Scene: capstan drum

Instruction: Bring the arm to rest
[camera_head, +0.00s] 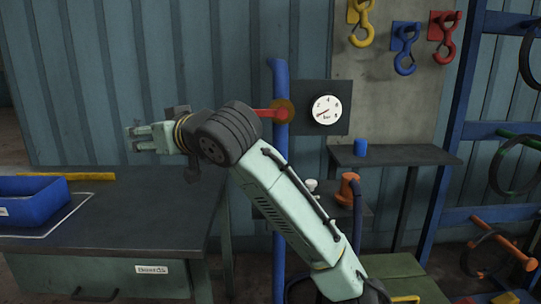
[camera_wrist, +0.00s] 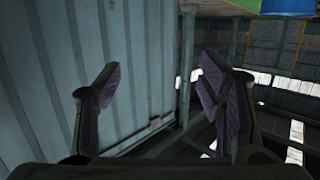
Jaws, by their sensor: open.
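My gripper (camera_head: 140,138) is at the left end of my arm in the head view, raised above the dark workbench (camera_head: 150,215) and pointing left. My arm rises from the lower right and bends at a dark joint in front of the wall. In the wrist view my gripper (camera_wrist: 160,95) has its two fingers wide apart, with nothing between them. Behind the fingers are the ribbed wall (camera_wrist: 60,50) and a dark area with bright gaps.
A blue bin (camera_head: 35,203) stands on the bench at left. A blue pipe (camera_head: 280,150) with a red lever (camera_head: 268,113) and a pressure gauge (camera_head: 325,109) are close behind my arm. Hooks (camera_head: 404,48) hang upper right.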

